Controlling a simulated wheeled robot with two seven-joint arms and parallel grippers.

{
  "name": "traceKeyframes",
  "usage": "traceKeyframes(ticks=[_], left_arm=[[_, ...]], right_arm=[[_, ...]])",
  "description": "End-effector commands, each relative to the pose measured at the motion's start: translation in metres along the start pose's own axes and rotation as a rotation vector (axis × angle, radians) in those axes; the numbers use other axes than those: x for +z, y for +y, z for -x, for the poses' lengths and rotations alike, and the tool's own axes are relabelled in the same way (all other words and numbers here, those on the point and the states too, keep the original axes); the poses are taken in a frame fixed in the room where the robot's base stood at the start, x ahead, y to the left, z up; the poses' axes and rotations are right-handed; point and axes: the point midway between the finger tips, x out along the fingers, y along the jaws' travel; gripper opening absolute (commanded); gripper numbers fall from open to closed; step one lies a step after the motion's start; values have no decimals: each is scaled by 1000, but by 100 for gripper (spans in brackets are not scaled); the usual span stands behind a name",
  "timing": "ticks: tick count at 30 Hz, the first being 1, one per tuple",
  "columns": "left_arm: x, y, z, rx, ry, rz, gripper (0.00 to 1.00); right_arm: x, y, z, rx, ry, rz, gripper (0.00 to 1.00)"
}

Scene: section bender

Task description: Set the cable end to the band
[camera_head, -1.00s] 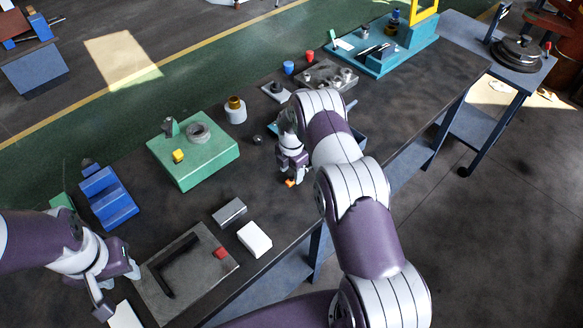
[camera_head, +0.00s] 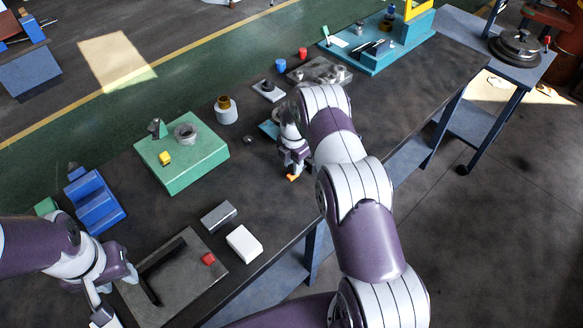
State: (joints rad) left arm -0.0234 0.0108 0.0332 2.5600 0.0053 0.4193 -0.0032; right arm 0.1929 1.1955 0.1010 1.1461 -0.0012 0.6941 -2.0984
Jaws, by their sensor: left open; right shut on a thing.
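My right gripper (camera_head: 292,169) is low over the front edge of the dark workbench, shut on a small orange piece (camera_head: 292,177) that shows below its fingertips. I cannot tell whether this piece is the cable end. No cable or band can be made out clearly.
A green block (camera_head: 200,170) with a ring and a yellow piece stands mid-bench. A blue stepped block (camera_head: 97,205), a grey block (camera_head: 218,216) and a white box (camera_head: 244,242) are nearby. A teal machine (camera_head: 375,50) stands at the far end. Bare bench lies right of my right arm.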

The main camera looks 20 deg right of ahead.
Motion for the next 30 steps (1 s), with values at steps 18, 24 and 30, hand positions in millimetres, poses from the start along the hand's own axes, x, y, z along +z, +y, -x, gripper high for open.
traceKeyframes(ticks=[18, 24, 30], left_arm=[[2, 0, -15, 0, 0, 0, 43], [5, 0, -38, 0, 0, 0, 43], [5, 0, -38, 0, 0, 0, 43]], right_arm=[[-2, 1, 24, 3, -1, 0, 57], [-4, 1, 78, 4, -4, 1, 57], [-5, 1, 122, 1, -4, 1, 57]])
